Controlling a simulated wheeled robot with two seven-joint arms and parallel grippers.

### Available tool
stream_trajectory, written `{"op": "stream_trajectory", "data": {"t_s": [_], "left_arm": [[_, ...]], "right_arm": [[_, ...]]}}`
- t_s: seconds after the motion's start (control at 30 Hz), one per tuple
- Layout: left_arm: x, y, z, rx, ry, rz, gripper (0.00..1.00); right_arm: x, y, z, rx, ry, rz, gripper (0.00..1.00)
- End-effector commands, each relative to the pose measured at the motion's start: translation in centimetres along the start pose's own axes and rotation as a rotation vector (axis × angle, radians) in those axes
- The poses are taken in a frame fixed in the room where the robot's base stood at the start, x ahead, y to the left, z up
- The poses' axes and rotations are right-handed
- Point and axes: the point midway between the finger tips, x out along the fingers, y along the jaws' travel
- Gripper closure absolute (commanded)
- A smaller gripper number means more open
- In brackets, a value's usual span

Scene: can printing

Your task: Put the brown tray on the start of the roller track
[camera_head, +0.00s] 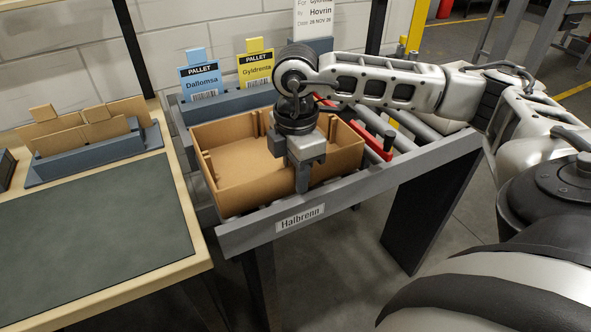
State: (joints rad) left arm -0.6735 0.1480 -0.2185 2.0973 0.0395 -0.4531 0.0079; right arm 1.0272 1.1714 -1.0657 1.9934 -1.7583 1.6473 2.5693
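The brown tray (240,157) is an open, empty box. It sits at the left end of the roller track (420,126), beside the table, and appears to rest level there. My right gripper (303,182) points down at the tray's near wall. One finger shows in front of that wall, below its rim. The other finger is hidden, so I cannot tell whether it is closed on the wall. The gripper and wrist hide part of the tray's inside and right side. My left gripper is out of view.
A red bar (376,146) crosses the rollers right of the tray. The track's front rail (350,190) carries a "Halbrenn" label. Blue (201,80) and yellow (256,69) pallet cards stand behind. At left, a table with a dark mat (95,235) holds a card rack (85,157).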

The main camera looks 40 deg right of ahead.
Motion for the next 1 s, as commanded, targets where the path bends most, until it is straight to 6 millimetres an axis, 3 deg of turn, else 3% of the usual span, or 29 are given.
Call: {"op": "stream_trajectory", "data": {"t_s": [0.17,0.6,0.8,1.0], "left_arm": [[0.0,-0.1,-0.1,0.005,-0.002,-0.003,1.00],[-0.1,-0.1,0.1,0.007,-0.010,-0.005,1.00],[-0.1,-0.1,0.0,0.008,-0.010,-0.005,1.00],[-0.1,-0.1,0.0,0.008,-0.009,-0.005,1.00]], "right_arm": [[-1.9,-0.1,-0.1,-0.003,0.002,-0.003,0.63],[-10.7,0.1,-0.1,-0.001,0.001,-0.001,0.63],[-12.2,0.0,-0.1,-0.001,-0.001,-0.002,0.63],[-12.3,0.0,-0.1,-0.001,-0.001,-0.003,0.63]]}}
